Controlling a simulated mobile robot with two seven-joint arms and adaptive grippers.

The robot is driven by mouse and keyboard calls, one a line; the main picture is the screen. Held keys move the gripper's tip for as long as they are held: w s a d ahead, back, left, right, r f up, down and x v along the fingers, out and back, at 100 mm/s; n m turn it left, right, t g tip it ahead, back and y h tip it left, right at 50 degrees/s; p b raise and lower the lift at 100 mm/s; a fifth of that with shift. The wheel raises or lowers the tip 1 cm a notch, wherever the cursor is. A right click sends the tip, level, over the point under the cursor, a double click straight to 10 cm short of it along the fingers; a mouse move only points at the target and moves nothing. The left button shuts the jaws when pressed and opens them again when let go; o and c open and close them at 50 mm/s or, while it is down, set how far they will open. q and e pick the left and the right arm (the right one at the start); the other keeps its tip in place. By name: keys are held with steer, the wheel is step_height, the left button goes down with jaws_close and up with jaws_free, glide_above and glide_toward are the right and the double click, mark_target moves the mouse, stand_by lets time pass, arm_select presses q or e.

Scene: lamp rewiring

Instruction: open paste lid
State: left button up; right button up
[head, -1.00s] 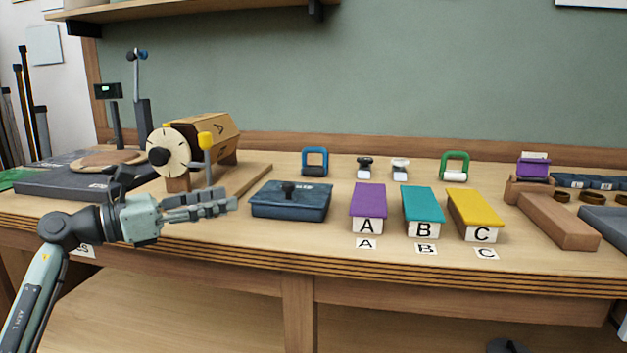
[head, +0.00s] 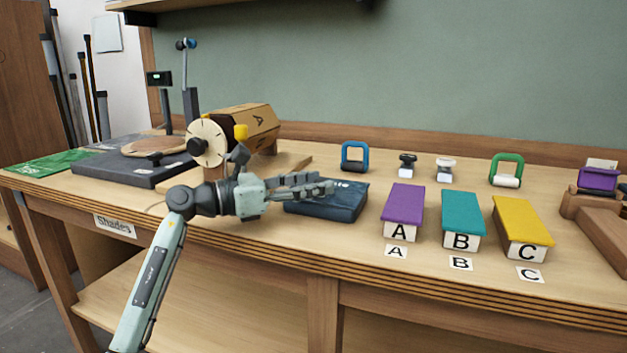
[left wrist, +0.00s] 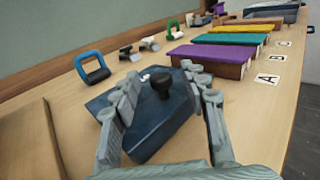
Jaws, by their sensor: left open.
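The paste box is a dark blue, flat box with a lid (head: 345,200); it stands on the bench, left of the purple box. In the left wrist view the lid (left wrist: 145,128) has a black knob (left wrist: 162,84) on top and looks closed. My left gripper (head: 332,187) reaches in from the left at the box, its fingers covering the knob in the head view. In the left wrist view its open fingers (left wrist: 160,90) are spread to either side of the knob, with nothing held. Whether they touch the lid I cannot tell. My right gripper is not in view.
Purple box A (head: 403,205), teal box B (head: 462,215) and yellow box C (head: 522,222) stand to the right. A wooden winder with a dial (head: 207,143) stands behind left. A blue ring-shaped handle (head: 355,156) is behind.

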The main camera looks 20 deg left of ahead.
arm_select(q)
steer(key=shift+w+d, duration=0.1)
steer(key=shift+d, duration=0.05)
jaws_close()
stand_by(0.4)
steer(key=shift+r, duration=0.1)
steer(key=shift+r, duration=0.25)
